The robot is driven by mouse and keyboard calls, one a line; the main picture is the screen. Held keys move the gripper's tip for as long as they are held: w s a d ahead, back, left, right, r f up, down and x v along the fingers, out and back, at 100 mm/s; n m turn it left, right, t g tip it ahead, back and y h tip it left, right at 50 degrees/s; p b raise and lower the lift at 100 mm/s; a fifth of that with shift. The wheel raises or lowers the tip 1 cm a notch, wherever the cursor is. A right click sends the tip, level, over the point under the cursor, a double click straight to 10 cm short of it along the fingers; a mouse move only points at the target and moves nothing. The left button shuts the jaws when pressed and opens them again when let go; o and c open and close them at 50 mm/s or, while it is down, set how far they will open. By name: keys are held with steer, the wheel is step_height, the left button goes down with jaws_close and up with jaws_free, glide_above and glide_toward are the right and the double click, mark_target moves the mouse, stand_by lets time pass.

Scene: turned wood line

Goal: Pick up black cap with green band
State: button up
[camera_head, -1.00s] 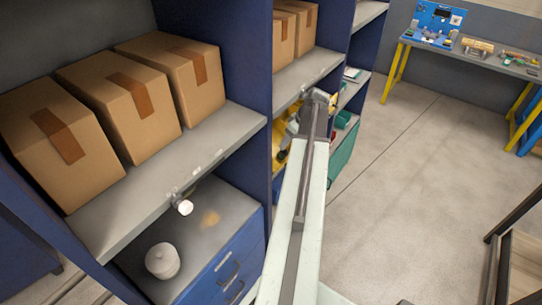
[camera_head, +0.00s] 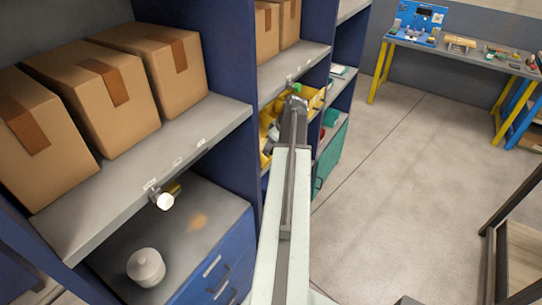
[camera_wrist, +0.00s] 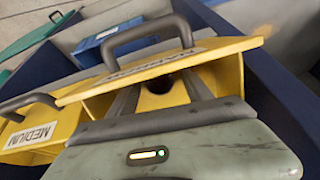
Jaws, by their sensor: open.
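I cannot make out the black cap with green band for certain. In the wrist view, a small dark round shape (camera_wrist: 160,84) shows between my fingers, under the front panel of a yellow bin (camera_wrist: 225,55); I cannot tell whether it is the cap. My gripper (camera_wrist: 162,92) is open, its two grey fingers apart on either side of that shape. In the head view, my arm reaches toward the yellow bin (camera_head: 266,160) on the shelf. A small bright green spot (camera_head: 297,87) shows at the arm's far end; what it belongs to is unclear.
Dark handles (camera_wrist: 150,32) and "MEDIUM" labels mark the yellow bins. Blue shelf uprights (camera_head: 226,60) and cardboard boxes (camera_head: 95,90) stand left. A white rounded item (camera_head: 146,268) sits lower left. A workbench (camera_head: 462,55) stands far right; open floor (camera_head: 410,150) lies between.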

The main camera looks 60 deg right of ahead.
steer(key=shift+r, duration=0.1)
jaws_close()
